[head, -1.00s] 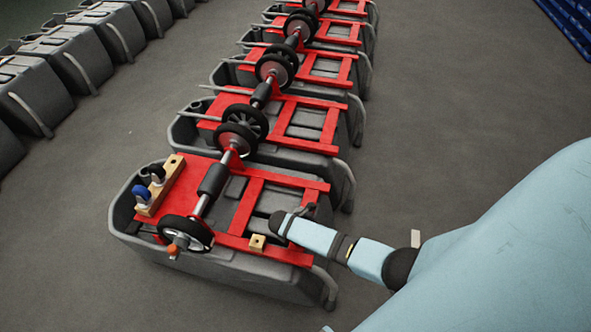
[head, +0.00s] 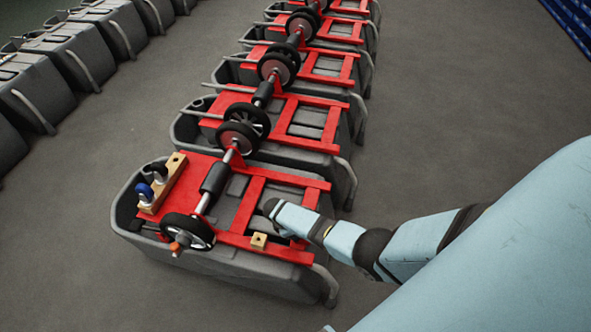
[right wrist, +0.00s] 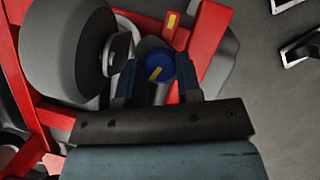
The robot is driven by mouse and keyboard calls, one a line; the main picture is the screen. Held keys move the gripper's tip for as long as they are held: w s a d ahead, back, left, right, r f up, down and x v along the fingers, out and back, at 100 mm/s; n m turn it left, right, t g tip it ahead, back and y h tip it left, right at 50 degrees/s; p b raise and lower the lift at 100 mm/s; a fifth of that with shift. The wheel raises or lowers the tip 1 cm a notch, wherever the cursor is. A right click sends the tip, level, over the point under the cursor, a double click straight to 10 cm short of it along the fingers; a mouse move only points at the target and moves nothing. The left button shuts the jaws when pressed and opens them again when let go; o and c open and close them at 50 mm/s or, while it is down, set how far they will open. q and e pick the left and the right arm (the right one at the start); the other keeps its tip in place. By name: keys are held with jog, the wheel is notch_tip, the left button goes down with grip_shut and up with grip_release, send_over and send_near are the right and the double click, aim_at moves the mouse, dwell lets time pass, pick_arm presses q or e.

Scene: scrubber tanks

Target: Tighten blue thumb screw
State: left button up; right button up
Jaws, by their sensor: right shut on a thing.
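The blue thumb screw (right wrist: 158,65), with a yellow mark across its round head, shows in the right wrist view beside a dark wheel and a pale metal disc. My right gripper (right wrist: 157,77) has one finger on each side of the screw head and is shut on it. In the head view my right arm reaches in from the right over the front tank's red frame (head: 245,207). There the wrist hides the fingers, and I cannot make out the screw. My left gripper is in neither current view.
The front grey tank (head: 225,275) carries a shaft with a black wheel (head: 188,231), a wooden block with two casters (head: 170,185) and a small wooden block (head: 259,240). More tanks line up behind. Floor to the right is clear.

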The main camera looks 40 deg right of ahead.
pick_arm(q)
jog(key=shift+f, duration=0.1)
pick_arm(e)
jog(key=shift+w, duration=0.1)
dwell(0.3)
jog(key=o, duration=0.9)
jog(key=shift+r, duration=0.1)
pick_arm(q)
jog(key=shift+s, duration=0.1)
pick_arm(e)
jog(key=shift+o, duration=0.2)
pick_arm(q)
jog(key=shift+r, duration=0.2)
pick_arm(e)
jog(key=shift+r, duration=0.1)
